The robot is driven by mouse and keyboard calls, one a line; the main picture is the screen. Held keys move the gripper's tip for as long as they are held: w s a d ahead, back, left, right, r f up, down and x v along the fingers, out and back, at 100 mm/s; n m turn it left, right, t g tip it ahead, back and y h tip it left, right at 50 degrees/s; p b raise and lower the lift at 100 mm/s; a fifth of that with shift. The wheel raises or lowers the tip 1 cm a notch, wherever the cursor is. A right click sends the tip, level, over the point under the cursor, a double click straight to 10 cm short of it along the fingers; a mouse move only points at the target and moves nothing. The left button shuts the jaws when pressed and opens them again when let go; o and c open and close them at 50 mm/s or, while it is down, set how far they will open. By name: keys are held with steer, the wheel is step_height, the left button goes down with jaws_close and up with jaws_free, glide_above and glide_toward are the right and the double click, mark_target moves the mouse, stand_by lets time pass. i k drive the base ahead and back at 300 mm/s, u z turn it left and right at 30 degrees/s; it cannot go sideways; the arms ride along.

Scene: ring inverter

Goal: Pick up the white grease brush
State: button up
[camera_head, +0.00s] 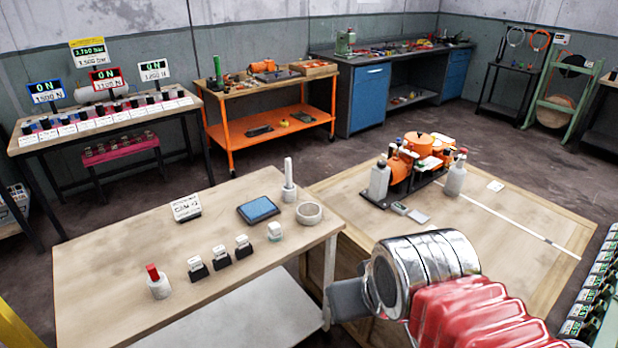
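A white upright handle (288,172), which looks like the white grease brush, stands in a small pale holder (289,194) at the far right of the near wooden table (110,240). Its lower end is hidden in the holder. My arm, with a silver cuff and red bellows, reaches in from the lower right. The grey end of my gripper (347,299) shows beside the table's right front corner, below and to the right of the brush and well apart from it. Its fingers cannot be made out, and nothing is visibly held.
A tape-like ring (309,213) and a blue pad (258,210) are close to the brush. A red-topped pot (158,283), several small stamps (220,254) and a white label block (186,207) share the table. A wooden crate top (500,240) with an orange device (418,150) is at right.

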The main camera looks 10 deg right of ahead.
mark_target(288, 161)
steer(key=u, duration=0.05)
steer(key=i, duration=1)
steer(key=z, duration=0.05)
